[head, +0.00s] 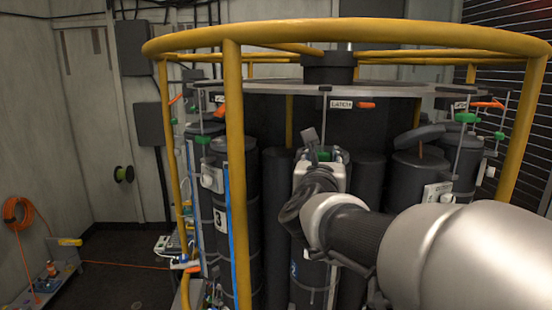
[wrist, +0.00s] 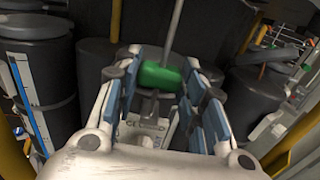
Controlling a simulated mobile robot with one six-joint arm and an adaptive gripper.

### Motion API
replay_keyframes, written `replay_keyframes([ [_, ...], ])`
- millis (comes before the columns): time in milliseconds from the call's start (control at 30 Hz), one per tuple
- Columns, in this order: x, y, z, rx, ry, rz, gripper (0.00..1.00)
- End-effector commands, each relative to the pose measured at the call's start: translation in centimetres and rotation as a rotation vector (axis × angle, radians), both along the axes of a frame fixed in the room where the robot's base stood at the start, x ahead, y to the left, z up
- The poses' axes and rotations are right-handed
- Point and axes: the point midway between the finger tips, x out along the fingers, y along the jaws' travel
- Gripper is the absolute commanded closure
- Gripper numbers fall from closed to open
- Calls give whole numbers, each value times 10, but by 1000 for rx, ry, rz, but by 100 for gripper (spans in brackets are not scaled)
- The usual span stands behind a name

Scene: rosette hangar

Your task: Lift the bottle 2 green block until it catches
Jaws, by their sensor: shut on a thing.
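The green block (head: 323,155) of bottle 2 sits on a thin upright rod (head: 323,118) in front of the rosette's middle. My gripper (wrist: 161,82) is shut on the green block (wrist: 160,77), with one padded finger on each side of it. In the head view my wrist hides most of my fingers and part of the block. Bottle 2 (head: 316,272), a dark cylinder with a blue 2, stands below, mostly behind my arm. A LATCH label (head: 341,104) and an orange lever (head: 367,105) are on the plate above the block. I cannot tell whether the latch holds the rod.
A yellow ring rail (head: 345,33) with yellow posts (head: 234,170) surrounds the rosette close to my arm. Bottle 3 (head: 221,232) stands to the left. Another green block (head: 465,118) is at the right. An orange hose coil (head: 17,212) hangs at far left; the floor (head: 120,275) there is partly clear.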

Motion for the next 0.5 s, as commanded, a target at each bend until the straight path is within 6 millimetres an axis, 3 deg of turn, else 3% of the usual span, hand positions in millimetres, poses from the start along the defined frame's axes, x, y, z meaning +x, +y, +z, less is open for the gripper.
replay_keyframes([
  [500, 0, 0, 28, -1, -5, -1, 96],
])
